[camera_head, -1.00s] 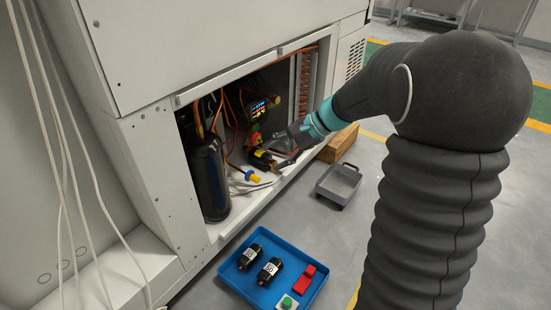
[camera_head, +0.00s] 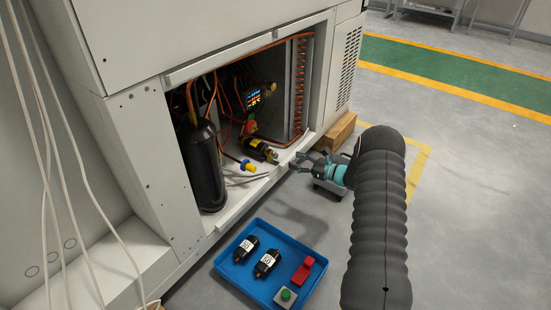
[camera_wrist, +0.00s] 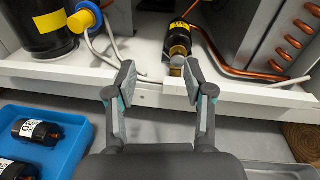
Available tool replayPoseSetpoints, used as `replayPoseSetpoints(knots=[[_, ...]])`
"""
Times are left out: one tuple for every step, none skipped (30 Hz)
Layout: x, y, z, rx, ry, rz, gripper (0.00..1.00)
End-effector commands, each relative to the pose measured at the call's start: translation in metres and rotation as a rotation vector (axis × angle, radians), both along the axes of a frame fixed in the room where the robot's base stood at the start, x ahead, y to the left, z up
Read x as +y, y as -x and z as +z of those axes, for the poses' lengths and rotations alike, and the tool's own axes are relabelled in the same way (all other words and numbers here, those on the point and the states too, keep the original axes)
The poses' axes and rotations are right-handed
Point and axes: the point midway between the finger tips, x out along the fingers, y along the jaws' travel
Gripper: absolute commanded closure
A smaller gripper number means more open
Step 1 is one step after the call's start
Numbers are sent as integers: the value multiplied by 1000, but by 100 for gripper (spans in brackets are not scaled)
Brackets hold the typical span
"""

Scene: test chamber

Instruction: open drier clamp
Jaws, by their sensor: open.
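The drier (camera_head: 256,147), a black cylinder with a yellow label, lies inside the open cabinet bay. In the wrist view the drier (camera_wrist: 180,36) shows end-on, with a brass fitting (camera_wrist: 178,58) facing me. I cannot make out the clamp as a separate part in either view. My gripper (camera_head: 301,164) is open and empty, just outside the bay's front sill, to the right of the drier. In the wrist view my gripper (camera_wrist: 158,84) has its fingers apart, and the drier's end shows beyond the gap between them.
A blue tray (camera_head: 228,271) on the floor holds two black driers (camera_head: 267,263), a red object (camera_head: 303,270) and a green button box (camera_head: 286,295). A black tank (camera_head: 204,170) stands left in the bay. A wooden block (camera_head: 338,131) lies behind my gripper.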

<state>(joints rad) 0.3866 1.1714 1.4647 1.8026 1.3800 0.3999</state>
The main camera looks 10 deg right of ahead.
Motion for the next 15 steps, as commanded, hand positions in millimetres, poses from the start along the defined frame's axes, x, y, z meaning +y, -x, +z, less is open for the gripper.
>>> replayPoseSetpoints(knots=[[-7, -2, -18, 12, -28, -27, 48], [-11, -3, -24, 14, -44, -43, 48], [-15, -4, -32, 21, -61, -60, 48], [-18, -5, -36, 22, -71, -72, 48], [-20, -6, -41, 25, -80, -81, 48], [-23, -6, -45, 27, -89, -92, 48], [-24, -7, -47, 28, -95, -99, 48], [-25, -7, -49, 30, -99, -103, 48], [-25, -8, -51, 30, -102, -106, 48], [-24, -9, -51, 30, -104, -107, 48], [-22, -11, -52, 30, -105, -108, 48], [-20, -14, -51, 29, -104, -108, 48], [-17, -16, -51, 28, -105, -107, 48], [-14, -19, -51, 28, -105, -107, 48], [-10, -23, -51, 29, -105, -106, 48]])
